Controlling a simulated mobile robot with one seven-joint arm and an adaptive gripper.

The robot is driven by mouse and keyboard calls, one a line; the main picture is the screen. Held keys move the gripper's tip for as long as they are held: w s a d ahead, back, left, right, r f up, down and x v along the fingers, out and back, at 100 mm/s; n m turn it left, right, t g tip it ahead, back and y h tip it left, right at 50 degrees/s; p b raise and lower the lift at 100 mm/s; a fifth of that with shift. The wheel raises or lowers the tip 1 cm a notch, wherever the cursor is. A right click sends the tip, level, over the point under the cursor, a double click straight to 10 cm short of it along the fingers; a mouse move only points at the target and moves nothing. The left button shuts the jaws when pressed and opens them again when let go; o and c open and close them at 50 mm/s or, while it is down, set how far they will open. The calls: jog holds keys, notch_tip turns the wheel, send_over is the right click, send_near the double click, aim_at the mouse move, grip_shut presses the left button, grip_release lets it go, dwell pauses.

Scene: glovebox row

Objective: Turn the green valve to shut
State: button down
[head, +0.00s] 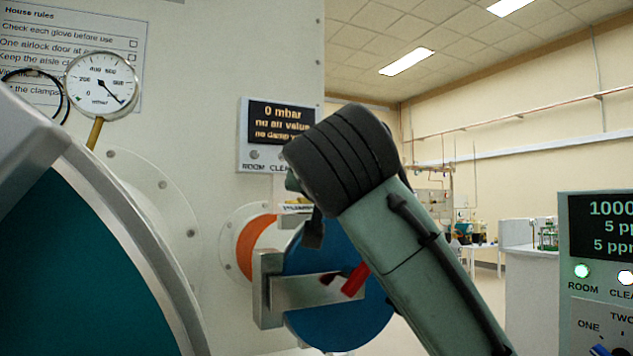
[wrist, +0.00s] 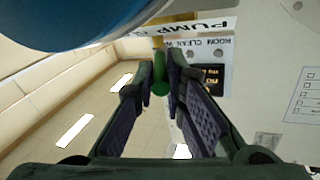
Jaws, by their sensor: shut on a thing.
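The green valve (wrist: 160,77) shows in the wrist view as a small green piece at the end of a yellow pipe (wrist: 158,43). My gripper (wrist: 160,88) has its two dark fingers on either side of the green piece, shut on it near the fingertips. In the head view my arm reaches up from the lower right and its wrist hides the valve. Part of my gripper (head: 313,230) shows there, in front of the blue round door. Which way the valve's handle points cannot be told.
A blue round door (head: 340,305) with a metal latch (head: 268,290) and red handle (head: 355,279) is close below my wrist. A display panel (head: 278,123) reads 0 mbar. A pressure gauge (head: 101,84) is at left. A teal door (head: 85,270) fills the lower left.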

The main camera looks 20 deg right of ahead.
jog(key=d+n+y+p, duration=0.1)
jog(key=y, duration=0.1)
jog(key=d+n+y+p, duration=0.1)
jog(key=y, duration=0.1)
jog(key=shift+d+r+n+y, duration=0.1)
jog(key=shift+r+n+y, duration=0.05)
jog(key=shift+n+y, duration=0.25)
jog(key=shift+d+n+y+p, duration=0.4)
jog(key=shift+n+y+p, duration=0.25)
jog(key=shift+y, duration=0.25)
jog(key=c, duration=1.6)
grip_release()
jog(key=shift+c, duration=0.2)
jog(key=shift+s, duration=0.1)
